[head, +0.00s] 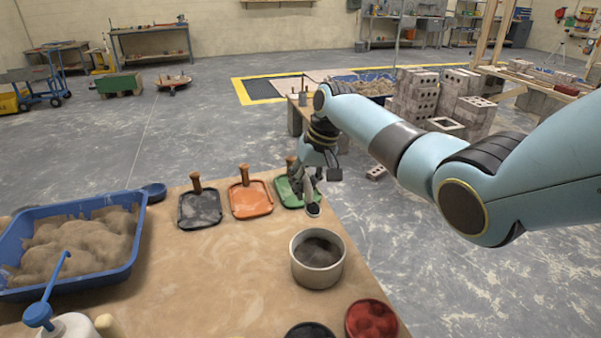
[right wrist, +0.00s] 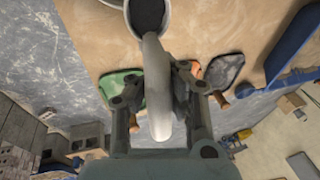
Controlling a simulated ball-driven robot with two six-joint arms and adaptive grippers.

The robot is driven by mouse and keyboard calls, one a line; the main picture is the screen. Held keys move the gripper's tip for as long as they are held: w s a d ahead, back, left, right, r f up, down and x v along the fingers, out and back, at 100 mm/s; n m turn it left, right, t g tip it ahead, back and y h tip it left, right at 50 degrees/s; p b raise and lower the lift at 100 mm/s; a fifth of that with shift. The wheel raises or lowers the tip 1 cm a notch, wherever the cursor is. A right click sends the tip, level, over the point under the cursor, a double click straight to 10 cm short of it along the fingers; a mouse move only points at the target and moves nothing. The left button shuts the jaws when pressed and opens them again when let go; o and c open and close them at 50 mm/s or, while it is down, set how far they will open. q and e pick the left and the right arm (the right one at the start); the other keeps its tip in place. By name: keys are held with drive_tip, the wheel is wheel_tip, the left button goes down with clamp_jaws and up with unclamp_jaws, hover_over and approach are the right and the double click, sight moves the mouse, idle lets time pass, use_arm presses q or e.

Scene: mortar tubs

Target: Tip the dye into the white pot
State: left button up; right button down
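The white pot (head: 300,275) stands on the table in the head view, with dark grey stuff inside. Its rim also shows at the top of the right wrist view (right wrist: 129,12). My right gripper (head: 309,186) is above the table, behind the pot. It is shut on a long silvery scoop-like tool (right wrist: 158,90), whose tip (head: 313,210) hangs in the air, apart from the pot. A red-filled dish (head: 371,320) and a dark dish (head: 310,331) sit at the front edge of the view. My left gripper is out of view.
Black (head: 200,208), orange (head: 250,199) and green (head: 284,193) trays with wooden-handled tools line the far table edge. The table middle is clear.

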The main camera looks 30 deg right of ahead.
sight(310, 209)
drive_tip(key=shift+s+a+r+t+p, duration=0.1)
drive_tip(key=shift+s+r+t+p, duration=0.15)
drive_tip(key=shift+s+t+p, duration=0.25)
drive_tip(key=shift+s+f+t, duration=0.1)
drive_tip(key=shift+s+t, duration=0.2)
drive_tip(key=shift+t, duration=0.3)
drive_tip(key=shift+s+a+f+n+t+h+b, duration=0.15)
drive_tip(key=shift+s+n+t+h+b, duration=0.2)
drive_tip(key=shift+t+b, duration=0.2)
drive_tip(key=s+t, duration=0.2)
drive_tip(key=t, duration=0.1)
drive_tip(key=s+a+t+b, duration=0.1)
drive_tip(key=t, duration=0.1)
drive_tip(key=shift+s+r+n+h, duration=0.15)
drive_tip(key=shift+r+n+h, duration=0.1)
drive_tip(key=shift+r+h, duration=0.1)
drive_tip(key=shift+s+r+t+b, duration=0.2)
drive_tip(key=shift+s+t+b, duration=0.25)
drive_tip(key=shift+t+b, duration=0.25)
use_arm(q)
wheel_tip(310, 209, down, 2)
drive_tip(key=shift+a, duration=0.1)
use_arm(e)
drive_tip(key=shift+s+r+t, duration=0.1)
drive_tip(key=shift+r+t, duration=0.15)
drive_tip(key=shift+t, duration=0.1)
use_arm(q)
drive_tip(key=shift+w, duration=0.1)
